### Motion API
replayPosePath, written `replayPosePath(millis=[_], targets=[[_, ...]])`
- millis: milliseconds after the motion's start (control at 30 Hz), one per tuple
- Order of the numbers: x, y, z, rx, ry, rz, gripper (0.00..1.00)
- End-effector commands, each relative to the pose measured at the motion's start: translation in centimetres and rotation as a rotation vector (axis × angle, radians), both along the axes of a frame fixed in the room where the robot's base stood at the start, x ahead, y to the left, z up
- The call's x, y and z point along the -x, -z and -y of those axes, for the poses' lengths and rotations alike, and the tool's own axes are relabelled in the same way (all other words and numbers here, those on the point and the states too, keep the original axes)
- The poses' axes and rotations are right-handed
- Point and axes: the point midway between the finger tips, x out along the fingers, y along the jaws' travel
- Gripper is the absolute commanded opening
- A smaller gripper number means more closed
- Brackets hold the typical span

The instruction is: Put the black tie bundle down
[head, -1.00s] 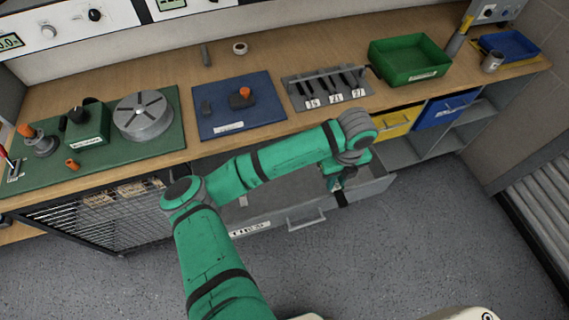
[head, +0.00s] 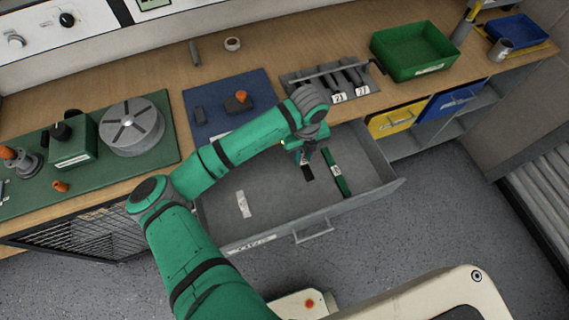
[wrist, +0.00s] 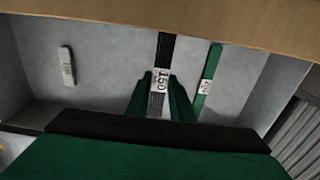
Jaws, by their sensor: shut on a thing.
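My gripper (head: 307,160) is inside the open grey drawer, over its right half, pointing down. It is shut on the black tie bundle (head: 308,174), which has a white label reading 150. In the wrist view the black tie bundle (wrist: 165,50) stands out between the two green fingers (wrist: 161,98), lengthwise. Whether it touches the drawer floor I cannot tell. A green tie bundle (head: 337,176) lies just to its right, roughly parallel and apart; it also shows in the wrist view (wrist: 209,80). A white bundle (head: 243,204) lies at the drawer's left.
The grey drawer (head: 270,212) has bare floor between the white bundle and my gripper. The bench edge overhangs its back. Above stand a rack with numbered tools (head: 335,84), a green bin (head: 414,50) and a blue mat (head: 215,122). A yellow drawer (head: 396,118) is at the right.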

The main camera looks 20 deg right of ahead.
Motion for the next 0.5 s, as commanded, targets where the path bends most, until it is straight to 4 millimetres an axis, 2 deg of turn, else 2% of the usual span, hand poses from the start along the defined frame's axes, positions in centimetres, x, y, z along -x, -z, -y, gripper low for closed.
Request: replayPosePath(millis=[33,300,500], targets=[[-0.7,0.5,-1.1,-0.002,-0.005,0.000,0.00],[-2.6,4.6,-3.6,-0.001,-0.002,0.000,0.00],[-3.1,5.6,-4.1,0.000,0.002,0.001,0.00]])
